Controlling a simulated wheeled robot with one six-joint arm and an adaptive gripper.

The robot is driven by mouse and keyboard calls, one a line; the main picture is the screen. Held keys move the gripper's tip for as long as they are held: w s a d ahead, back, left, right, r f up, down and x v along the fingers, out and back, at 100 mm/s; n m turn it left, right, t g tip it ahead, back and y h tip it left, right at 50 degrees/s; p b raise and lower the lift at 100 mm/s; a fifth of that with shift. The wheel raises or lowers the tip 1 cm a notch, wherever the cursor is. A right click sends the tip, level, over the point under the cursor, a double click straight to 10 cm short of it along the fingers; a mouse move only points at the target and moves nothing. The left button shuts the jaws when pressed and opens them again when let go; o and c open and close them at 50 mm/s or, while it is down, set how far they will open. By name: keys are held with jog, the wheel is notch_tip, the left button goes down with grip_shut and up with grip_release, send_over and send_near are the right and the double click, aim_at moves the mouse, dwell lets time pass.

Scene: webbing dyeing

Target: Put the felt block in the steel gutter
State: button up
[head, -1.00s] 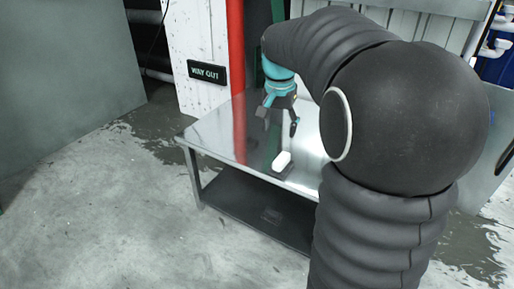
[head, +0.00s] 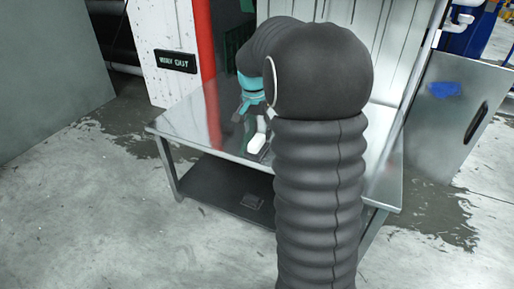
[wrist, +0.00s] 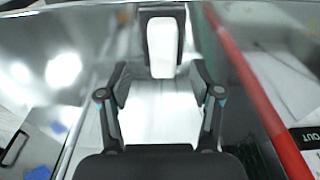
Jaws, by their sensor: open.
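A white block (head: 257,143), which looks like the felt block, sits on a small dark base on the steel table (head: 180,125). In the wrist view the white block (wrist: 163,42) stands out against its dark base, just beyond my fingertips and roughly centred between them. My gripper (wrist: 161,72) is open and empty, with a finger on either side. In the head view my gripper (head: 243,113) hangs over the table behind the block, partly hidden by my arm. I cannot make out the steel gutter for certain in either view.
A red column (head: 204,40) and a panel with a WAY OUT sign (head: 175,61) stand behind the table. A dark lower shelf (head: 215,185) holds a small dark item. A grey panel with a blue patch (head: 445,90) stands at right. The floor at left is clear.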

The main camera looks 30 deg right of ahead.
aim_at(257, 139)
jog(key=f, duration=0.3)
jog(key=f+b, duration=0.1)
jog(key=f, duration=0.1)
jog(key=shift+w+d, duration=0.15)
jog(key=shift+w, duration=0.25)
grip_shut()
